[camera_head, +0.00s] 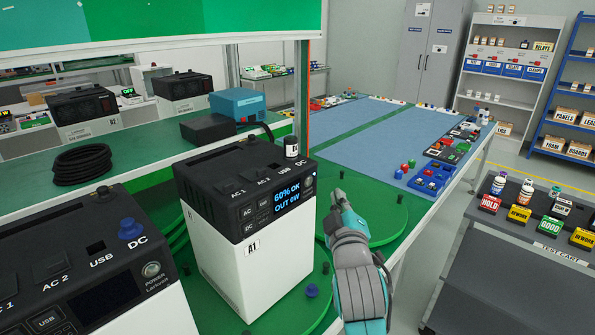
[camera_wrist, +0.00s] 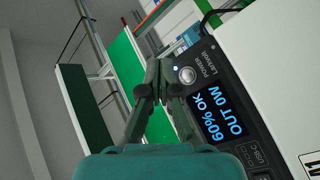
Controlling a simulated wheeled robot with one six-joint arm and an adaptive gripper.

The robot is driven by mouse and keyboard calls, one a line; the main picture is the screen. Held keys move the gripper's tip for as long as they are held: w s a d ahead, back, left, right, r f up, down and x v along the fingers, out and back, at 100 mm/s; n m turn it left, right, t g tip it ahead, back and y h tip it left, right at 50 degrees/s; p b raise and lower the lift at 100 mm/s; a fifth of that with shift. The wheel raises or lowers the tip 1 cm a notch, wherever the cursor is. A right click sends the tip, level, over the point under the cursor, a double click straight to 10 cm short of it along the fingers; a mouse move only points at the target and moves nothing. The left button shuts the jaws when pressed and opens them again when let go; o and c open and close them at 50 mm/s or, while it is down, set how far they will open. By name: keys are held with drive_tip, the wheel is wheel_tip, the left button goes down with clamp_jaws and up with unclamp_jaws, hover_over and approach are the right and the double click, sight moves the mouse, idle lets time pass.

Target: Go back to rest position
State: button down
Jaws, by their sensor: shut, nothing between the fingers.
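My gripper (camera_head: 337,197) is in front of the right side of the power station marked A1 (camera_head: 240,262), a white box with a black top. It is shut and empty. In the wrist view my gripper (camera_wrist: 158,72) points toward the power button (camera_wrist: 187,75) beside the lit display (camera_wrist: 216,114), which reads 60% OK and OUT 0W. I cannot tell whether the fingertips touch the unit. In the head view the same display (camera_head: 287,198) shows lit blue text.
A second power station (camera_head: 95,270) with a dark screen stands at the near left. Green turntables (camera_head: 385,212) lie under and beside the units. A blue mat (camera_head: 365,140) with small parts lies behind. A test cart (camera_head: 530,245) stands at the right, across open floor.

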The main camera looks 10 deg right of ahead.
drive_tip(key=s+f+m+g+y, duration=0.2)
drive_tip(key=s+f+y, duration=0.1)
drive_tip(key=s+f, duration=2.15)
drive_tip(key=s+f+m+g, duration=0.1)
drive_tip(key=s+m, duration=0.4)
drive_tip(key=s, duration=2.2)
drive_tip(key=shift+a+f+m+g, duration=0.35)
drive_tip(key=shift+f+m+g, duration=0.05)
drive_tip(key=shift+f, duration=0.05)
